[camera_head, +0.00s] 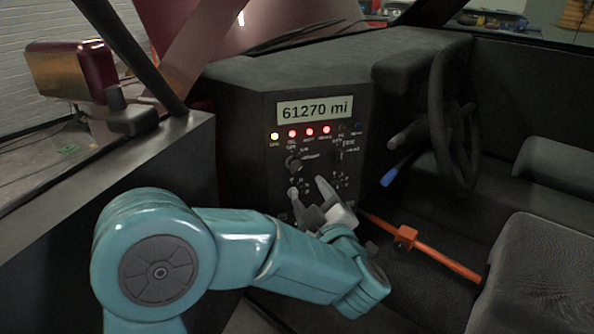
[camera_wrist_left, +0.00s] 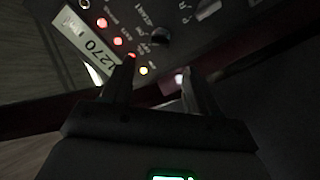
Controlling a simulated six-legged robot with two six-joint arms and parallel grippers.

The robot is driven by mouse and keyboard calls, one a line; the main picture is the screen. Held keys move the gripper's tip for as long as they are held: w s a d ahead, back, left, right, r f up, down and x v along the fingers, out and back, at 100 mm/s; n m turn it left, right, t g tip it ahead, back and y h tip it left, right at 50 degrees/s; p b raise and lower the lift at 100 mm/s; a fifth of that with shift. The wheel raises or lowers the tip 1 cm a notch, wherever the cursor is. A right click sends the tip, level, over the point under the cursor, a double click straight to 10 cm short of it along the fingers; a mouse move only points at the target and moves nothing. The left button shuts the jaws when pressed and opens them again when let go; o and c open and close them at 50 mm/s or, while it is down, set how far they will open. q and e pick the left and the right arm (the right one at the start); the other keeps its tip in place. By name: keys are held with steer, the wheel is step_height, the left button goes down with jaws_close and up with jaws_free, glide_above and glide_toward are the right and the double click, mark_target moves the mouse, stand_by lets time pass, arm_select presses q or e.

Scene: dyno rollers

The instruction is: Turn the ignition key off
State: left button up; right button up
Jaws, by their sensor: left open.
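The dark dashboard panel (camera_head: 268,132) has a rotary ignition switch (camera_head: 293,162) below a row of lights, with printed labels around it. The switch also shows in the left wrist view (camera_wrist_left: 160,37) as a dark round knob; I cannot make out its exact setting. Several panel lights are lit, red and yellowish white. My left gripper (camera_head: 306,186) is open and empty, its fingers pointing up just below the switch. In the left wrist view the gripper (camera_wrist_left: 155,66) has its fingers apart, with the switch beyond the tips and no contact visible. My right gripper is out of view.
A display (camera_head: 315,110) reads 61270 mi. A steering wheel (camera_head: 436,115) and a blue-tipped lever (camera_head: 395,172) stand to the right. An orange bar (camera_head: 445,259) runs toward the seat (camera_head: 535,275). The door frame (camera_head: 150,165) is at left.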

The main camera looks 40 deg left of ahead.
mark_target(298, 171)
arm_select(q)
steer(key=x, duration=1.1)
steer(key=shift+w+a+b, duration=0.15)
steer(key=shift+w+b, duration=0.05)
steer(key=shift+b, duration=0.2)
steer(key=c, duration=1)
